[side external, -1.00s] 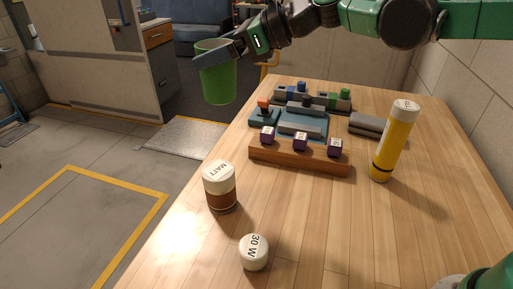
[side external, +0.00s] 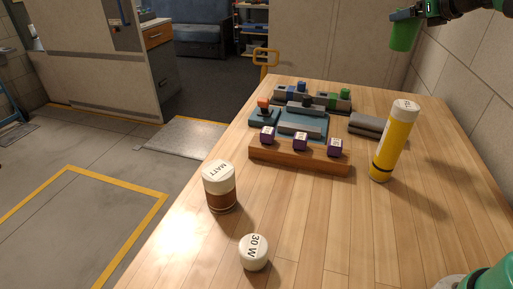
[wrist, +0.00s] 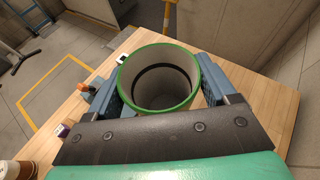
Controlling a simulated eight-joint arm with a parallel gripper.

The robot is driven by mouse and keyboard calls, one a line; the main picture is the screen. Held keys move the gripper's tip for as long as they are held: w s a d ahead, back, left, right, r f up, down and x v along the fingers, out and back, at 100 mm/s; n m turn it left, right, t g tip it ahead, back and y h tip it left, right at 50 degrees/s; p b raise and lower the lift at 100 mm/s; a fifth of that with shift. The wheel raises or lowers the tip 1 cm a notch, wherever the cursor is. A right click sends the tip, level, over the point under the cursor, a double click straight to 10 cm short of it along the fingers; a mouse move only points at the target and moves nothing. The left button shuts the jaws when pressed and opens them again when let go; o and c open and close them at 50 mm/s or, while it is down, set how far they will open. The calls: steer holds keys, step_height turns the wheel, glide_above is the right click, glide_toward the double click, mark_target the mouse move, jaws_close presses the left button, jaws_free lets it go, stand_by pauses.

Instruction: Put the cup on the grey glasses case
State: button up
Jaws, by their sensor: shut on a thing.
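A green cup (side external: 404,36) is held in the air at the top right of the side view, over the far right end of the table. My gripper (side external: 406,15) is shut on it. In the wrist view the cup (wrist: 160,82) is upright to the camera, with a green rim and an empty grey inside, and a finger lies on each side of it. The grey glasses case (side external: 377,126) lies on the table towards the back right, below the cup in the picture. It is hidden in the wrist view.
A tall yellow tube (side external: 391,145) with a white cap stands just in front of the case. A brown-and-white jar (side external: 220,188) and a white round cap (side external: 254,252) stand nearer.

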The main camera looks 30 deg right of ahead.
step_height(320, 180, down, 20)
steer(key=shift+r, duration=0.15)
stand_by(0.4)
steer(key=o, duration=1.1)
steer(key=shift+s+r, duration=0.1)
steer(key=shift+s, duration=0.15)
steer(key=v, duration=1.1)
steer(key=shift+s, duration=0.3)
steer(key=shift+r, duration=0.1)
